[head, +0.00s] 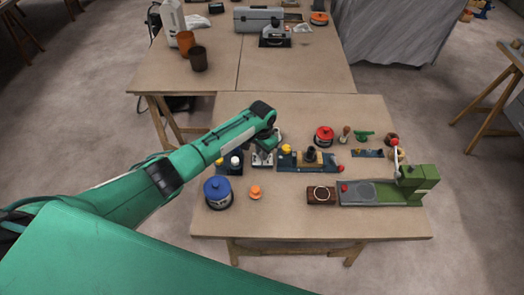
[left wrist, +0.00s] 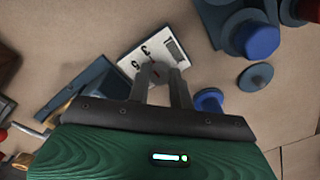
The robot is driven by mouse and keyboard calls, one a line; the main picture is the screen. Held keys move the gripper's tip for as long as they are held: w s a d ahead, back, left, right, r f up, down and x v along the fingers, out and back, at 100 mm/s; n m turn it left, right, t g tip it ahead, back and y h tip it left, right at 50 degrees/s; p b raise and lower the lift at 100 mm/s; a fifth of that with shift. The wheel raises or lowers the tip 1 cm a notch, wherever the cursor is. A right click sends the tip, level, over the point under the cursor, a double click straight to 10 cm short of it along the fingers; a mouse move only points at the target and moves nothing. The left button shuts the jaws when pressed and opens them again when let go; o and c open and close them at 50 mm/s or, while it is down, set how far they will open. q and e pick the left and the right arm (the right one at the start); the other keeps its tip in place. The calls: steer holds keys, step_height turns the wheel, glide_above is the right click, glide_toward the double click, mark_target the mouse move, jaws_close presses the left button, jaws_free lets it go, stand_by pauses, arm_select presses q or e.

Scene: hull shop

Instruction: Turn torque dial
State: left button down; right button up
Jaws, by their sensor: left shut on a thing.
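The torque dial's white plate (head: 262,160) stands near the middle of the near table, just below my left gripper (head: 266,146). In the left wrist view the plate (left wrist: 145,52) shows dark numerals, with 3 and 5 readable, and a slotted grey strip at one end. My left gripper (left wrist: 160,76) is over the plate with its two fingers close together on the dial's small knob. The fingers hide most of the knob; only a little red shows between them. My right gripper is in neither view.
Close on both sides of the dial are a navy block with a white-topped knob (head: 236,160) and a navy panel (head: 299,166). A blue lidded pot (head: 218,195) and orange knob (head: 255,191) stand nearer. A green machine (head: 415,183) is at right. The table front is clear.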

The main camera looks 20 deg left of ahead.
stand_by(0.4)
arm_select(q)
steer(key=c, duration=1.3)
jaws_free()
steer(key=shift+o, duration=0.2)
steer(key=shift+r, duration=0.1)
step_height(320, 180, up, 14)
steer(key=b, duration=0.2)
steer(key=shift+f, duration=0.2)
